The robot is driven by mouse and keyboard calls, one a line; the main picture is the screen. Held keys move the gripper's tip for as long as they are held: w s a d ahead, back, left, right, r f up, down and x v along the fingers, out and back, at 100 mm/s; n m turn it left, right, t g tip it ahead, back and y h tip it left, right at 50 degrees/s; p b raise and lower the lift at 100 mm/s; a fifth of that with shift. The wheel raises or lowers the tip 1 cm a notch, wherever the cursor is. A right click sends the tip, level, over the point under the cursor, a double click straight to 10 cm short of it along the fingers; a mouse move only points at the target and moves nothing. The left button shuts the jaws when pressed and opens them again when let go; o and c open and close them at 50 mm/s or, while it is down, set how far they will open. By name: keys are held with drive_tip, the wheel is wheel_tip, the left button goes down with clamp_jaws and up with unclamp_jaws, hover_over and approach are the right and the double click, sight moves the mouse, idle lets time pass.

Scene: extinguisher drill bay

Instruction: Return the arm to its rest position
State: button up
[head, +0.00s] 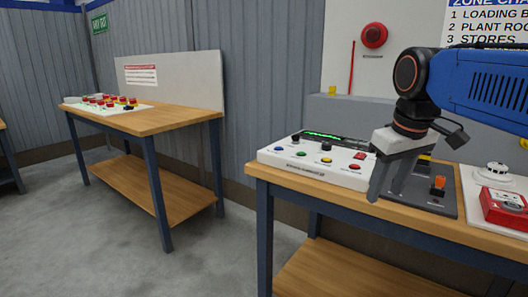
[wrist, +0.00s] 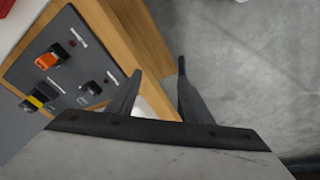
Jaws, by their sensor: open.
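My blue arm (head: 480,80) reaches in from the right in the head view. My gripper (head: 385,185) points down near the front edge of the right-hand workbench, just in front of the dark switch panel. Its two grey fingers are apart with nothing between them. In the wrist view, my gripper (wrist: 158,85) shows open over the bench edge and the floor, with the dark switch panel (wrist: 20,75) to its left. The panel carries an orange switch (wrist: 48,60), a yellow-and-black switch (wrist: 38,101) and a grey switch (wrist: 87,93).
A white control panel (head: 285,160) with coloured buttons sits left of my gripper on the wooden workbench (head: 310,195). A red box (head: 503,208) and a white detector (head: 497,170) lie to the right. Another bench (head: 175,120) stands at left. Grey floor (head: 100,255) between is clear.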

drive_tip(key=s+d+f+m+t, duration=0.1)
drive_tip(key=s+f+m, duration=0.1)
drive_tip(key=s+f, duration=0.5)
drive_tip(key=s+d+f+m, duration=0.1)
drive_tip(key=s+f, duration=0.6)
drive_tip(key=f, duration=0.6)
drive_tip(key=shift+f+m+t, duration=0.3)
drive_tip(key=shift+m+t, duration=0.1)
drive_tip(key=shift+c, duration=0.7)
